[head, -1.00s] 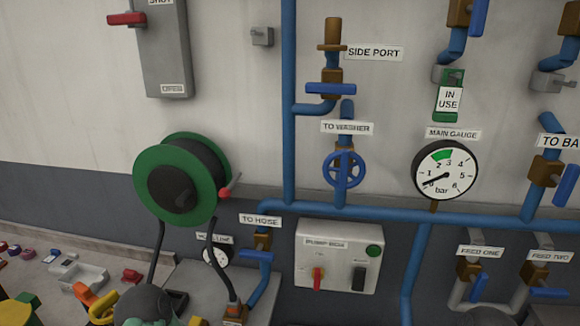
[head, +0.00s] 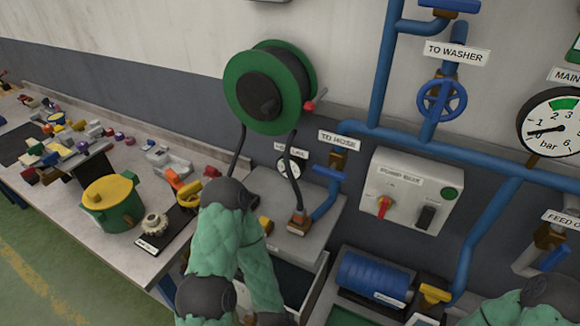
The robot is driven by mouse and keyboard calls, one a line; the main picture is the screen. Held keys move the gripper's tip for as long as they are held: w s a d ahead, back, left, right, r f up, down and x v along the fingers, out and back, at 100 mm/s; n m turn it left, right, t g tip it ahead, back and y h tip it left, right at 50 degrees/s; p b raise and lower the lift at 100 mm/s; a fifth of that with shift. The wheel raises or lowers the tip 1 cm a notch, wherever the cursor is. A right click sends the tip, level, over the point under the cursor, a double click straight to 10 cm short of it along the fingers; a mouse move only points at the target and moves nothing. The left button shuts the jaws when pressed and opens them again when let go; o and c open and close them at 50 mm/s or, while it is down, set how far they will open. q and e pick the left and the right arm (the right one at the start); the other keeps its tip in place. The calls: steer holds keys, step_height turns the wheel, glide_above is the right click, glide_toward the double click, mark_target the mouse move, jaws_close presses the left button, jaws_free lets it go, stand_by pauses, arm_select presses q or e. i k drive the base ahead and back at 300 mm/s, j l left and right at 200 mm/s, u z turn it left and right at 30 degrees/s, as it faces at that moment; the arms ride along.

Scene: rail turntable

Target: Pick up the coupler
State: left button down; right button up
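A pale ridged ring-shaped fitting (head: 153,226) sits on the labelled black mat (head: 181,222) on the left bench; it may be the coupler, but its label is too small to read. A brown fitting (head: 299,221) at the lower end of the reel's black hose stands on a grey surface. I cannot tell for certain which is the coupler. My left arm, in a green quilted sleeve, is bent up between bench and grey surface, and its gripper does not show. My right arm shows only at the bottom right corner, its gripper outside the view.
A green pot with yellow lid (head: 111,201) stands beside the mat. Several small coloured parts lie farther along the grey bench (head: 88,236). The hose reel (head: 270,88), pump box (head: 411,190) and blue pipes line the wall. A blue cylinder (head: 372,279) lies low at right.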

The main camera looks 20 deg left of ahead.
mark_target(300, 213)
steer(key=k+j+u, duration=0.1)
steer(key=j+u, duration=0.8)
steer(key=j, duration=0.1)
